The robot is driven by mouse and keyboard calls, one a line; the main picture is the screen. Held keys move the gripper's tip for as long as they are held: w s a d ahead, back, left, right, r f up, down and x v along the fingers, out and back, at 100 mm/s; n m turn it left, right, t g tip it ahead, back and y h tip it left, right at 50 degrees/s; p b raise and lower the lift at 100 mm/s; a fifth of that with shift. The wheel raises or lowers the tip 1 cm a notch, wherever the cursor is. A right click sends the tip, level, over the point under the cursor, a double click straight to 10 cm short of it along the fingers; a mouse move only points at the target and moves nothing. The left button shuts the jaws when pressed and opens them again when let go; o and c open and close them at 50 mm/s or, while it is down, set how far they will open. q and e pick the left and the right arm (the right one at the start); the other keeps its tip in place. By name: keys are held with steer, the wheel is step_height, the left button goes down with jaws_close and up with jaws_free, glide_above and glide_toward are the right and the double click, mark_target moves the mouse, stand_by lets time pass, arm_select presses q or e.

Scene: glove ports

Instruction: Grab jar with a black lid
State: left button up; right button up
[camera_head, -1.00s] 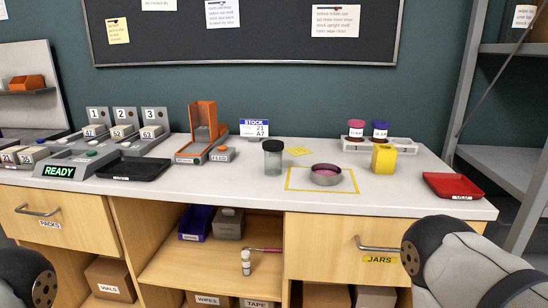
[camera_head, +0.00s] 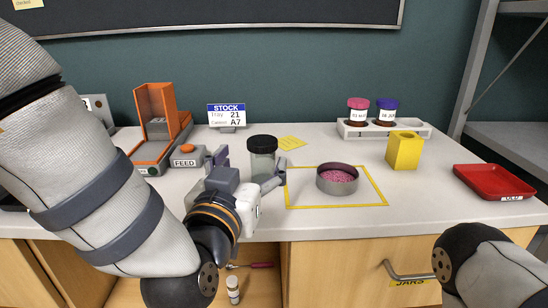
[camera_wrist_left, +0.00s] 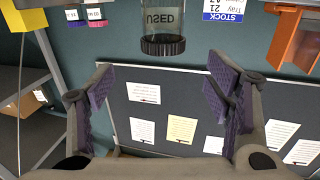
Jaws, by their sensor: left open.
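The jar with a black lid (camera_head: 262,146) stands upright on the white worktop, left of the yellow-outlined square. Its body is clear grey. In the left wrist view the jar (camera_wrist_left: 163,22) appears upside down at the top, its lid (camera_wrist_left: 163,45) lined up between the fingers and its label partly cut off. My left gripper (camera_head: 252,165) is open, with its fingers spread close to the jar on the near side. In the left wrist view the open gripper (camera_wrist_left: 160,85) shows nothing clasped. My right gripper is out of view; only part of that arm shows.
A round dish with pink contents (camera_head: 338,180) sits inside the yellow outline. A yellow block (camera_head: 404,150), a rack (camera_head: 355,130) with two lidded jars and a red tray (camera_head: 494,184) stand to the right. The orange feeder (camera_head: 150,159) is at left.

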mark_target(258, 147)
arm_select(q)
steer(key=shift+w+r, duration=0.25)
steer(key=shift+w, duration=0.7)
steer(key=x, duration=0.3)
steer(key=b+x, duration=0.1)
steer(key=x, duration=0.3)
steer(key=shift+w+f, duration=0.15)
steer(key=shift+f, duration=0.1)
steer(key=c, duration=1.7)
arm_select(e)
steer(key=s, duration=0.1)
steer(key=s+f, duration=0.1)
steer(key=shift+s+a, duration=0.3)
